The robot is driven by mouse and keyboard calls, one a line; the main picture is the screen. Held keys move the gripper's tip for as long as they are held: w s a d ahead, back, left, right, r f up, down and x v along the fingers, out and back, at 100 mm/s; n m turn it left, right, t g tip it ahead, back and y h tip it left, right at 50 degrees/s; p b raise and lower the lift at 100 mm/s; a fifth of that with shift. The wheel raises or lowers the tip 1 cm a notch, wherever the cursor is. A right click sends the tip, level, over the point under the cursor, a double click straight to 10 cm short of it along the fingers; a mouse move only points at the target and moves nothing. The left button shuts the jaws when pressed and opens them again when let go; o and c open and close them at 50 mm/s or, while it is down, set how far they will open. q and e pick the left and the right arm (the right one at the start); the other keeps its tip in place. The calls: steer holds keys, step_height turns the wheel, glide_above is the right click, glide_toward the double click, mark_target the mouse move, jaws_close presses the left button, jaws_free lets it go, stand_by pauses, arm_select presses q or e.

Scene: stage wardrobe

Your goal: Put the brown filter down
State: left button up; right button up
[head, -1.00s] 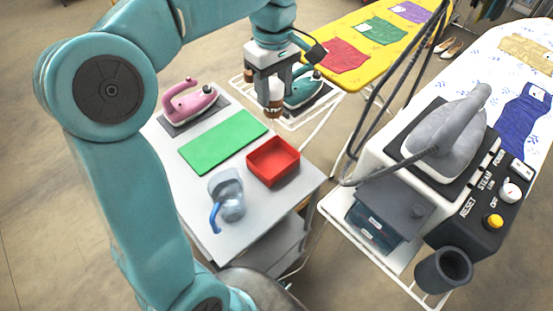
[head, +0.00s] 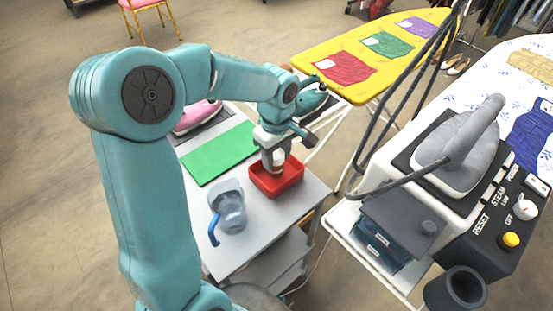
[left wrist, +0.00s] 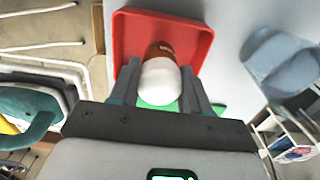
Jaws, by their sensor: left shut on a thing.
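The brown filter, a small piece with a brown end and a white rounded end, is between the fingers of my left gripper (head: 274,165). The filter shows clearly in the left wrist view (left wrist: 160,80), with one finger on each side of it. My left gripper is shut on it, over the red tray (head: 291,183). The red tray also shows in the left wrist view (left wrist: 198,38), behind the filter. I cannot tell whether the filter touches the tray floor. My right gripper is not in view.
A green mat (head: 218,153) lies beside the red tray on the grey table (head: 262,235). A clear blue-handled jug (head: 230,210) stands in front of the tray. A grey steam station stands at right.

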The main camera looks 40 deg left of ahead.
arm_select(q)
steer(key=shift+f, duration=0.9)
steer(key=shift+f, duration=0.2)
steer(key=o, duration=1.1)
steer(key=shift+r, duration=0.1)
